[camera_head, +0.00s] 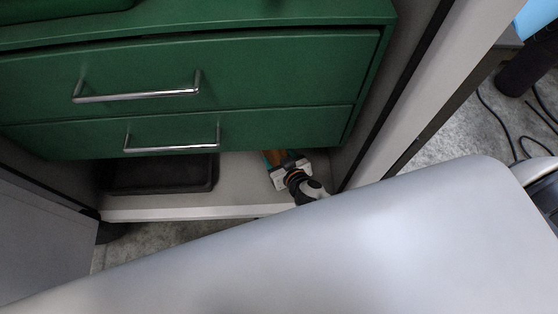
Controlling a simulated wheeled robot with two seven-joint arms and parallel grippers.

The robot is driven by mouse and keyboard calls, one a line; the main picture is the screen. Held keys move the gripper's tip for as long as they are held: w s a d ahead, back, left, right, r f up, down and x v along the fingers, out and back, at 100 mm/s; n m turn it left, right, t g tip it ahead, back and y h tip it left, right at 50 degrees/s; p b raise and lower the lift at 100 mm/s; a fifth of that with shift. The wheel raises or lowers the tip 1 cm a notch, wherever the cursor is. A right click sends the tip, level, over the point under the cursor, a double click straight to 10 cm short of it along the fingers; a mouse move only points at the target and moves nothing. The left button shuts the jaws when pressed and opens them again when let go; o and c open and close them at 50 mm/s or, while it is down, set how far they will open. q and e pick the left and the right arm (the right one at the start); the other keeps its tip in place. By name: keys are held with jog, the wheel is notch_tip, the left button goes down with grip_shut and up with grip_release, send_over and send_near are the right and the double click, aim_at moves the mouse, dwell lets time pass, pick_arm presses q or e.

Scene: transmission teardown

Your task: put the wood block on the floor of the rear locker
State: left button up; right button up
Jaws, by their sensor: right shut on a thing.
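The wood block (274,156) is a small orange-brown piece low in the locker, mostly hidden by my right gripper. My right gripper (283,166) is shut on the wood block, close above or at the locker floor; I cannot tell whether the block touches the floor. The locker floor (238,184) is a pale grey shelf below the green drawers, with a white front edge. My left gripper is not in view.
A black tray (165,186) lies on the locker floor to the left. Green drawers (215,84) with metal handles hang above. The locker's right side wall and post (413,88) stand close to my right gripper. Cables (510,125) lie on the carpet at far right.

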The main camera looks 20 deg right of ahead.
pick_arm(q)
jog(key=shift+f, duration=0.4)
pick_arm(e)
jog(key=shift+f, duration=0.8)
jog(key=shift+f+b, duration=0.2)
jog(key=shift+b, duration=0.1)
jog(key=o, duration=1.2)
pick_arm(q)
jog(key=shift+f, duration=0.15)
pick_arm(e)
jog(key=shift+o, duration=0.2)
jog(key=shift+s+r+p, duration=0.2)
jog(key=shift+r+p, duration=0.05)
jog(key=shift+p, duration=0.05)
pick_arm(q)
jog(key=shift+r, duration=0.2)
pick_arm(e)
jog(key=v, duration=1.1)
jog(key=shift+s+r, duration=0.15)
jog(key=shift+s, duration=0.1)
